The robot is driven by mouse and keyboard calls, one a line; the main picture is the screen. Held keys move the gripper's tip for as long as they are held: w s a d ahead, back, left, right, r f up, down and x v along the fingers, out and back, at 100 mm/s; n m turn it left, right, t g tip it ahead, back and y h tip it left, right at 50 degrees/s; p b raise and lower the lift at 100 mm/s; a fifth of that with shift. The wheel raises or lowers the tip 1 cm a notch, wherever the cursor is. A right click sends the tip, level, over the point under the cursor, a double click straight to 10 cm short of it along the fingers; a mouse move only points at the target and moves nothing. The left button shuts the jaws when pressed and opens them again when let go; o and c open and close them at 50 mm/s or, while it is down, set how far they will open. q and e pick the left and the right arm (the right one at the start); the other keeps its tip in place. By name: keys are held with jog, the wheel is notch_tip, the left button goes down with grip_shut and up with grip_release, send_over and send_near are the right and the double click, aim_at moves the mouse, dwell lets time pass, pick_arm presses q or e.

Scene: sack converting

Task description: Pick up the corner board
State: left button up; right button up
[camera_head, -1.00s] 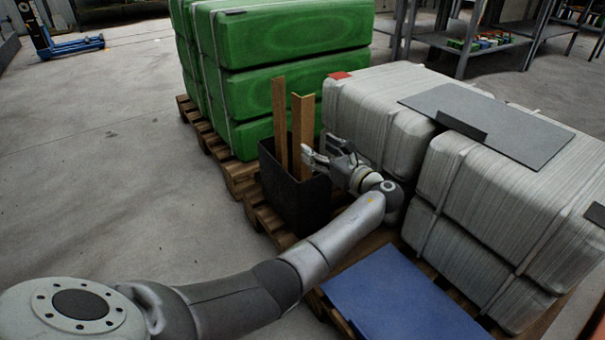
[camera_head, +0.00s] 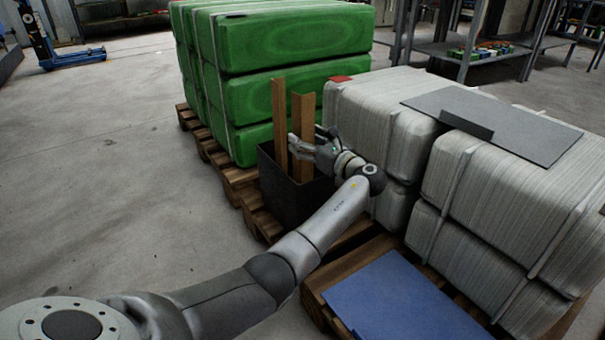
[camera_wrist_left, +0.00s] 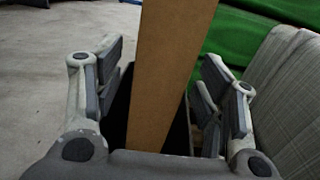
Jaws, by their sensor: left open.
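Two brown corner boards stand upright in a black bin (camera_head: 284,206), a left one (camera_head: 280,125) and a right one (camera_head: 304,115). My left gripper (camera_head: 300,146) is at the right board, above the bin's rim. In the left wrist view one brown board (camera_wrist_left: 168,75) rises between the open fingers of my left gripper (camera_wrist_left: 160,90). Gaps show between the board and the finger pads on both sides. The lower ends of the boards are hidden inside the bin. My right gripper is not in view.
Strapped green bales (camera_head: 290,50) stand on a pallet behind the bin. Grey-white bales (camera_head: 380,125) stand to its right, with a grey sheet (camera_head: 500,115) on top. A blue sheet (camera_head: 400,300) lies on a pallet in front. Open floor (camera_head: 110,170) is at the left.

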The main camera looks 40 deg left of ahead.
pick_arm(q)
grip_shut()
dwell(0.3)
jog(key=shift+r, duration=0.1)
